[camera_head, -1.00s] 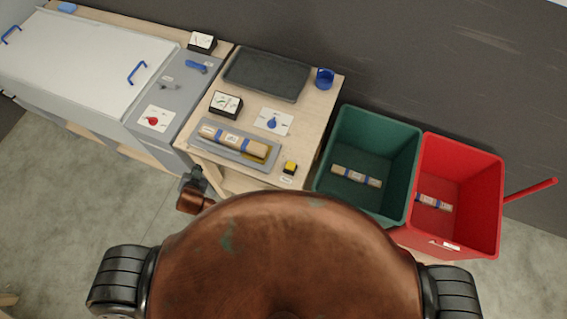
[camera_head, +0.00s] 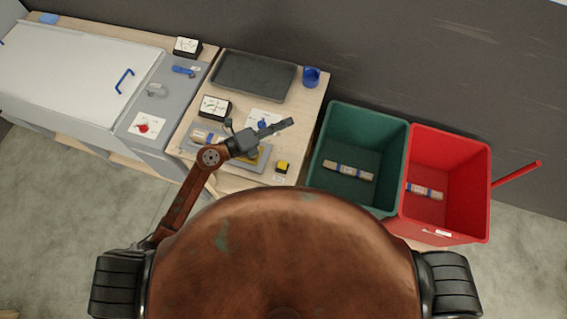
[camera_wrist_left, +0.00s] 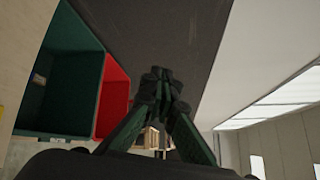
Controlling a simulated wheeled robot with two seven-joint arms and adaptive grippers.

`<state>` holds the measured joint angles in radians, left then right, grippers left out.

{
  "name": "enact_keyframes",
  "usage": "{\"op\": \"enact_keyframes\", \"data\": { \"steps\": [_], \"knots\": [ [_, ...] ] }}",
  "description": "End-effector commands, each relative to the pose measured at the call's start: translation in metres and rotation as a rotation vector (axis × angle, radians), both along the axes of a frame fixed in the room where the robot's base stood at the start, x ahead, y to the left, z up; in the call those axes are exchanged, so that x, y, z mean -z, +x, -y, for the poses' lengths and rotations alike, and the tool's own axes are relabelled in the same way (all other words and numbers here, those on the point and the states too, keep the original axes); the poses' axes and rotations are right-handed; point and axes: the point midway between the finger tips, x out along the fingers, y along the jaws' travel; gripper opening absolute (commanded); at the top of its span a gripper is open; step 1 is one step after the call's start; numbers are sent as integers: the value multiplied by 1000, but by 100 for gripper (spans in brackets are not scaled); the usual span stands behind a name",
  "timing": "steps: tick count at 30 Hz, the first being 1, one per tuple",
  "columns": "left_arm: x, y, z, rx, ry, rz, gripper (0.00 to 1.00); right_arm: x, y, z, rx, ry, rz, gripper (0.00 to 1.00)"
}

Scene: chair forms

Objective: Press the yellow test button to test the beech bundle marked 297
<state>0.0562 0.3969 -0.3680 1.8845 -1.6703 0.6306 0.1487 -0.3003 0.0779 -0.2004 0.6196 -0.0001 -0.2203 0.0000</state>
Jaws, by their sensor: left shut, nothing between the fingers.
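The yellow test button (camera_head: 282,167) sits on the front right of the wooden table, on a dark base. My left gripper (camera_head: 290,123) is shut and empty above the table, pointing right, beyond and apart from the button. In the left wrist view its fingers (camera_wrist_left: 162,80) meet. A beech bundle (camera_head: 202,136) lies on the grey tester plate (camera_head: 255,166) left of the button; my left gripper and wrist hide most of it, and its mark cannot be read. My right gripper is not in view.
A green bin (camera_head: 314,180) and a red bin (camera_head: 481,200) stand right of the table, each holding a bundle. A dial meter (camera_head: 214,107), blue knob (camera_head: 262,124), dark tray (camera_head: 253,76) and blue cup (camera_head: 311,76) stand on the table. A white-lidded bench (camera_head: 75,72) is left.

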Motion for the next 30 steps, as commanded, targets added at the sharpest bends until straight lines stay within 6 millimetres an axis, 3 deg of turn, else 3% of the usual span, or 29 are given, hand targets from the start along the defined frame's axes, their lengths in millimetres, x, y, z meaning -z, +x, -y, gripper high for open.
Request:
{"op": "enact_keyframes", "data": {
  "steps": [3, 6, 9, 14, 24, 30],
  "knots": [
    [50, -25, 16, 176, 328, 47, 0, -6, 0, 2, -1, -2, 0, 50],
    [88, -33, 5, 256, 544, 54, 0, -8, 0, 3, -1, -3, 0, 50],
    [111, -35, -8, 294, 678, 49, 0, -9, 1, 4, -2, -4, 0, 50],
    [124, -36, -18, 309, 753, 42, 0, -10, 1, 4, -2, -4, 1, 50],
    [125, -36, -17, 309, 752, 42, 0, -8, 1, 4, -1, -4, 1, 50],
    [136, -36, -17, 308, 750, 41, 0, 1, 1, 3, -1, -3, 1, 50]
  ]
}}
